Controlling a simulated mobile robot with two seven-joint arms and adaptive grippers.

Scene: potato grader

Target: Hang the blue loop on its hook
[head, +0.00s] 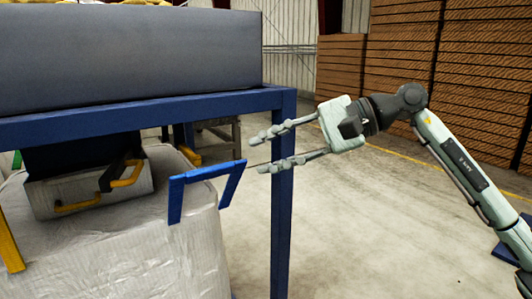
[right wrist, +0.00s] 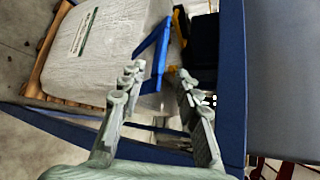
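The blue loop (head: 205,173) is an angular, upside-down U at the upper right corner of a pale wrapped bag (head: 200,245), just left of the blue frame post. My right gripper (head: 262,151) is open, its fingers pointing left toward the loop, with the tips in front of the post and a little right of the loop. In the right wrist view the loop (right wrist: 152,55) shows beyond the open fingers (right wrist: 158,72), partly behind the left finger; nothing is clearly held. I cannot make out the loop's hook for certain. My left gripper is not in view.
A blue frame post (head: 283,210) and beam (head: 120,118) stand close to the right gripper, under a large grey box (head: 130,60). Yellow loops (head: 127,175) show by a grey-and-black part above the bag. Wooden crates (head: 400,65) are stacked behind; the floor at right is mostly open.

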